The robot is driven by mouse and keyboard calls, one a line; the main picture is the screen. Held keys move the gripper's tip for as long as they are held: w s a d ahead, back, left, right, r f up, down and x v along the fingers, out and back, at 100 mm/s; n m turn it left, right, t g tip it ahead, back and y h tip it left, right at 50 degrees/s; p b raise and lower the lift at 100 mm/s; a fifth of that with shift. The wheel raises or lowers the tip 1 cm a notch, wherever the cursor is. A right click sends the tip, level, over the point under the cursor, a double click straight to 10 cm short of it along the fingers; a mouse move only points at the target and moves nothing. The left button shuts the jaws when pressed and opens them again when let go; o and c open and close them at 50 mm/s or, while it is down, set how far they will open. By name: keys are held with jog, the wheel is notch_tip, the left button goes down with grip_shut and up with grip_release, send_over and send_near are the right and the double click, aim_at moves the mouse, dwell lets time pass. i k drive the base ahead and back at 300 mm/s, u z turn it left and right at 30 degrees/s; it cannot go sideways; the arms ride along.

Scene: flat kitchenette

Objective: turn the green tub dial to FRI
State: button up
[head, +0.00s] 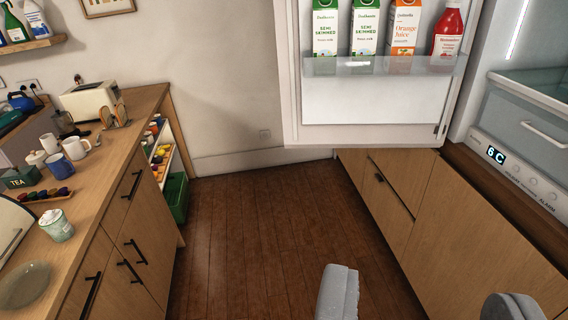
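A small white and green tub (57,226) stands upright on the left counter, near its front edge, between a glass plate and a tray of colored capsules. It looks like the green tub, but it is too small here to read any dial or day marking. My gripper (428,302) is at the bottom right of the view, its two grey fingers wide apart with only floor and cabinet front showing between them. It is well to the right of the tub and touches nothing that I can see.
The left wooden counter (142,107) also holds mugs, a TEA box (21,177), a toaster (92,103) and a glass plate (25,285). The fridge door (376,105) stands open on the right, with cartons and a red bottle. A green crate (176,197) sits on the floor. The wooden floor (250,240) between is clear.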

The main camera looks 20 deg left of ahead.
aim_at(49, 214)
jog(key=u, duration=0.5)
jog(key=i, duration=1.05)
jog(key=u, duration=1.25)
jog(key=i, duration=0.6)
jog(key=u, duration=0.15)
jog(key=k, duration=0.9)
jog(key=u, duration=0.2)
jog(key=i, duration=0.9)
jog(key=z, duration=0.05)
